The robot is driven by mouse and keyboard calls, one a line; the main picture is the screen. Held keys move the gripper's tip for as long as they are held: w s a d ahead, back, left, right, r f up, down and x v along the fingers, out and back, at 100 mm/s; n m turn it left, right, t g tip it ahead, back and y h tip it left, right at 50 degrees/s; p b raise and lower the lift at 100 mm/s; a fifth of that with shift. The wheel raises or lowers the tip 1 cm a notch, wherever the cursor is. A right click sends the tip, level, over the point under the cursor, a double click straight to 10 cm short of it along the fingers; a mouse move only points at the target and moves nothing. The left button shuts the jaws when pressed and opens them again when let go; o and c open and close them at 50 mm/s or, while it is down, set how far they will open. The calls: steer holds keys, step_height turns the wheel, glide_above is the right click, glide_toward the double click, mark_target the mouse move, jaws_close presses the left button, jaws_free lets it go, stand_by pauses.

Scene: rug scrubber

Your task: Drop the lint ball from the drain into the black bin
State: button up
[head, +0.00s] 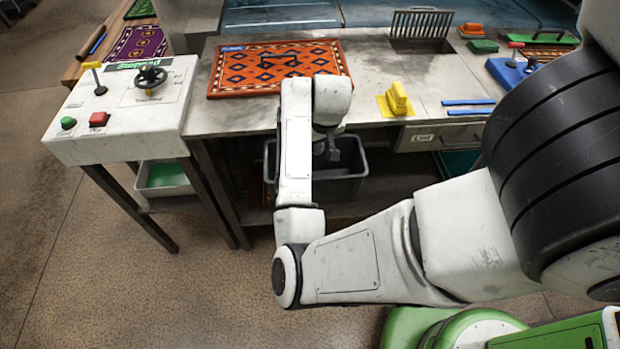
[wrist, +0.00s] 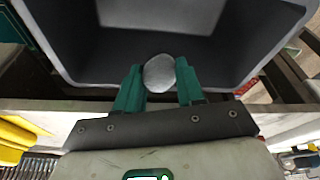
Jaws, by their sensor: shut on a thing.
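My gripper (wrist: 159,80) has its two green fingers closed on a grey, rounded lint ball (wrist: 159,72) in the wrist view. The black bin (wrist: 235,45) opens just beyond the fingertips there, and the ball shows against its dark inside near the bin's near edge. In the head view the bin (head: 345,190) stands below the worktop's front edge. My gripper (head: 328,152) hangs down at its opening, partly hidden by my wrist, and the ball is not visible there. The drain (head: 425,45) is at the back right, with its slotted grate (head: 420,24) standing up.
The worktop (head: 390,65) holds an orange patterned rug (head: 225,75), a yellow-handled tool (head: 397,99) and blue strips (head: 468,102). A white control stand (head: 125,105) is at the left. A drawer (head: 435,137) is right of the bin. The floor at front left is clear.

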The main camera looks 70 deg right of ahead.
steer(key=shift+f, duration=0.5)
steer(key=shift+r, duration=0.1)
steer(key=o, duration=1.1)
steer(key=v, duration=1)
steer(key=shift+a+r, duration=0.2)
steer(key=shift+r, duration=0.15)
steer(key=shift+s, duration=0.1)
